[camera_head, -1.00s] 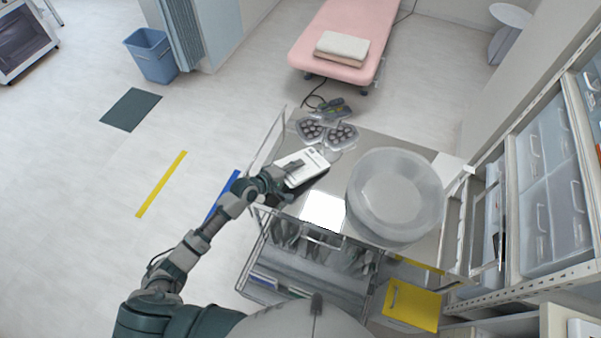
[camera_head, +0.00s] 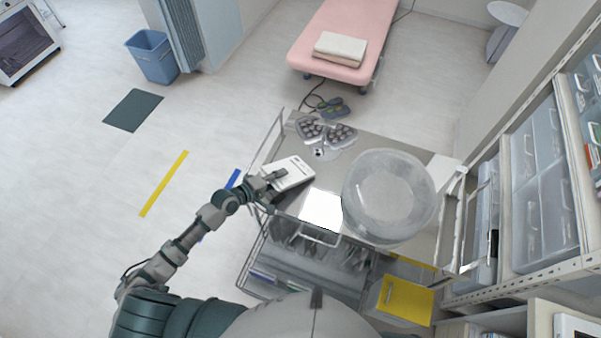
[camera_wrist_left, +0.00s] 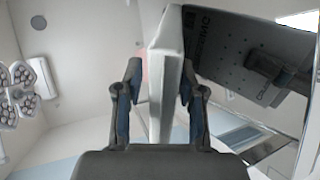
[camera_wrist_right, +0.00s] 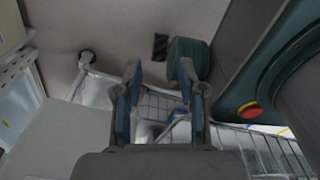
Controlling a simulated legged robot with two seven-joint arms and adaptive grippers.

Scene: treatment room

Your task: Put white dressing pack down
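The white dressing pack (camera_head: 292,172) is a flat white box at the left side of the cart top, low over or on it; contact is hard to tell. My left gripper (camera_head: 272,182) is at its near left edge. In the left wrist view the pack (camera_wrist_left: 166,75) stands edge-on between the fingers of that gripper (camera_wrist_left: 160,85). These fingers are spread, with a narrow gap beside the pack on the left. My right gripper (camera_wrist_right: 160,85) is open and empty in the right wrist view; it is outside the head view.
The metal cart (camera_head: 372,141) carries a large clear round tub (camera_head: 390,195), grey trays of round items (camera_head: 327,133) and a bright white square (camera_head: 321,209). A dark lettered panel (camera_wrist_left: 235,50) is beside the pack. Drawers (camera_head: 540,200) stand at right.

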